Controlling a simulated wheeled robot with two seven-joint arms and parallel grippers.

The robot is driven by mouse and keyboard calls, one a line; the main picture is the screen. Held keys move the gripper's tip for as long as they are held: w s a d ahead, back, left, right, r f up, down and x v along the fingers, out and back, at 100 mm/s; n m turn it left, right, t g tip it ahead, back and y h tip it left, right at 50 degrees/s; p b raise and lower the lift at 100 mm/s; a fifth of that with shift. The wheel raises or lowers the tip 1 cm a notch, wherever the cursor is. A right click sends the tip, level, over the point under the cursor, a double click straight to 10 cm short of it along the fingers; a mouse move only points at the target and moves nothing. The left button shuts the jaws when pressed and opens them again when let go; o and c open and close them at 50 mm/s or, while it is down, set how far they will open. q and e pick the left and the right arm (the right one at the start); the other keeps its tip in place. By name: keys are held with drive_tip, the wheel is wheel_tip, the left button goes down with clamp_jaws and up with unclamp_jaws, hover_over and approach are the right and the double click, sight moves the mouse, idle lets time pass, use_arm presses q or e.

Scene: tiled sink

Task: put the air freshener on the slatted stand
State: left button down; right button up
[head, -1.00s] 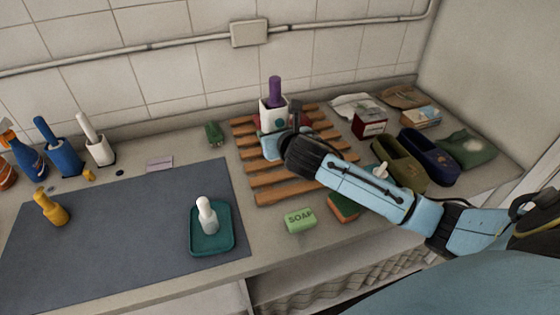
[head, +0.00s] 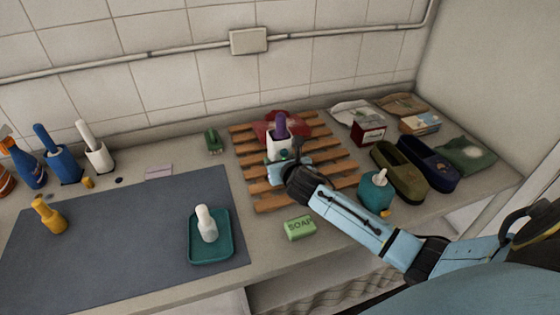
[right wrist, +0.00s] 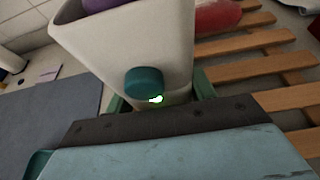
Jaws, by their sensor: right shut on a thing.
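The air freshener (head: 281,143), a white body with a purple top, is over the slatted wooden stand (head: 262,187). It looks roughly upright and also shows in the right wrist view (right wrist: 130,40) with a teal round button. My right gripper (head: 287,168) is shut on its lower part; the green fingers (right wrist: 203,85) flank the body. I cannot tell whether its base, hidden by the gripper, touches the slats. My left gripper is not in view.
A red cloth-like thing (head: 293,122) lies on the stand behind the air freshener. A soap bar (head: 299,227) is in front. A teal pump bottle (head: 375,191) and slippers (head: 400,167) are at right. A teal tray (head: 226,248) holds a white bottle. Front slats are bare.

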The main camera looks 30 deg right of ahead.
drive_tip(key=shift+r, duration=0.1)
drive_tip(key=o, duration=1.2)
drive_tip(key=p+v, duration=0.1)
drive_tip(key=v, duration=1.1)
drive_tip(key=shift+s, duration=0.1)
